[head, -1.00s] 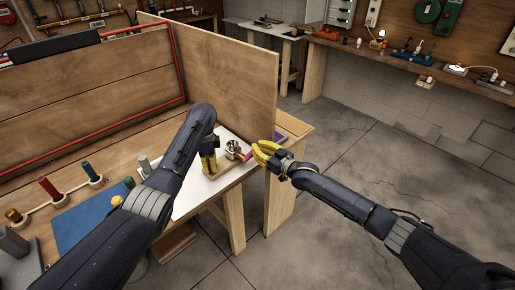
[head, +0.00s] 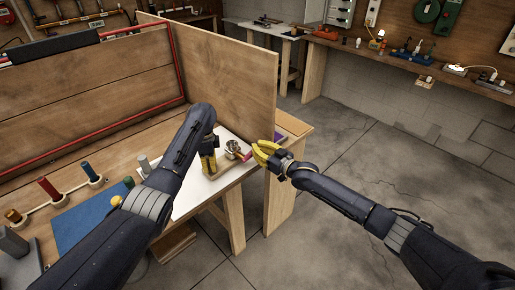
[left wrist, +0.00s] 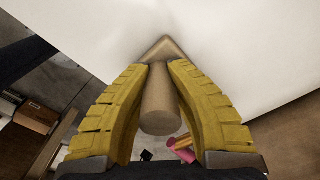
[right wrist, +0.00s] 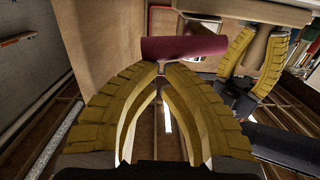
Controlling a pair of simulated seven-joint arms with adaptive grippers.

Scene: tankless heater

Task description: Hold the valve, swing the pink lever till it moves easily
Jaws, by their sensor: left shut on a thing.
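The valve is a small metal fitting (head: 232,146) on the white panel at the bench end. My left gripper (head: 209,165) stands beside it. In the left wrist view my left gripper (left wrist: 160,75) is shut on a tan cylindrical part of the valve (left wrist: 160,108). The pink lever (head: 245,154) sticks out to the right of the valve. In the right wrist view the lever (right wrist: 172,48) lies across just beyond the fingertips of my right gripper (right wrist: 162,70). The tips are close together; whether they touch or grip the lever is unclear. My right gripper also shows in the head view (head: 262,153).
A tall wooden board (head: 225,80) stands behind the valve. Open concrete floor (head: 350,170) lies to the right.

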